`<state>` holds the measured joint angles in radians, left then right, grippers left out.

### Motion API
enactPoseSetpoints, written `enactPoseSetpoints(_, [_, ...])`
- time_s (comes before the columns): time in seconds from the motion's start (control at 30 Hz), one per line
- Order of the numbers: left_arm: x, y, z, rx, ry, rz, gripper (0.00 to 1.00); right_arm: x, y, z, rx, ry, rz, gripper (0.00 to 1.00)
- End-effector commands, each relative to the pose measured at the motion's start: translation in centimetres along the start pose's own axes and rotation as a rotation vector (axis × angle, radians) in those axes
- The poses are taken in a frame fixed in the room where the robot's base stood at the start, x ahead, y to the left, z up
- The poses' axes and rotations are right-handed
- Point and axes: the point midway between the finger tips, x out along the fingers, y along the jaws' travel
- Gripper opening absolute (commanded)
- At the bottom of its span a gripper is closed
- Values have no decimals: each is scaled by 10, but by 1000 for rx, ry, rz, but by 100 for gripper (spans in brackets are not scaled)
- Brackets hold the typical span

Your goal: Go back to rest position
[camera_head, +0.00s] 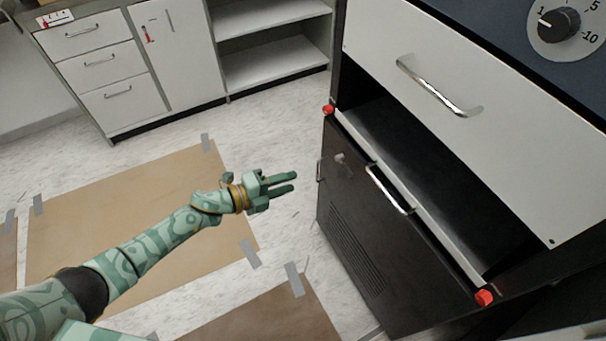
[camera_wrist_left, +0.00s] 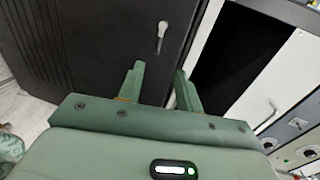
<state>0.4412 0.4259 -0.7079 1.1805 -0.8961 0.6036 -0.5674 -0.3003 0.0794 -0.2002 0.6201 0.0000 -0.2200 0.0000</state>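My left gripper (camera_head: 284,183) is empty in the head view, held above the floor to the left of the black cabinet. Its two green fingers point right, toward the cabinet's front, with a gap between them. In the left wrist view the two fingers (camera_wrist_left: 160,88) stand apart with nothing between them. My right gripper does not show in either view.
The black cabinet (camera_head: 355,225) has a silver handle (camera_head: 389,190), red corner pieces (camera_head: 484,297) and a dark opening below a white drawer front (camera_head: 480,110). White cabinets (camera_head: 110,75) with open shelves stand at the back. Taped brown sheets (camera_head: 120,215) lie on the floor.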

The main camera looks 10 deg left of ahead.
Motion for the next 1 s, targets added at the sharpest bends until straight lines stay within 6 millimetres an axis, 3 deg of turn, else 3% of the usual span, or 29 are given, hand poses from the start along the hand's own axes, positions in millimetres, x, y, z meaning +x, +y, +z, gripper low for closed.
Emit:
enactPoseSetpoints(0.13, [-8, 0, 0, 0, 0, -1, 35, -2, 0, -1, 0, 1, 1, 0])
enactPoseSetpoints(0.73, [-8, 3, 6, -48, -33, 13, 35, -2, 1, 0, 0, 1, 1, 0])
enactPoseSetpoints(0.87, [-27, 35, 59, -291, -277, 59, 35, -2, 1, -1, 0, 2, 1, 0])
enactPoseSetpoints(0.93, [-54, 83, 74, -524, -467, 100, 35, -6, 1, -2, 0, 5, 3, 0])
enactPoseSetpoints(1.0, [-87, 138, 68, -746, -639, 150, 35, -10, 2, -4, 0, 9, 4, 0])
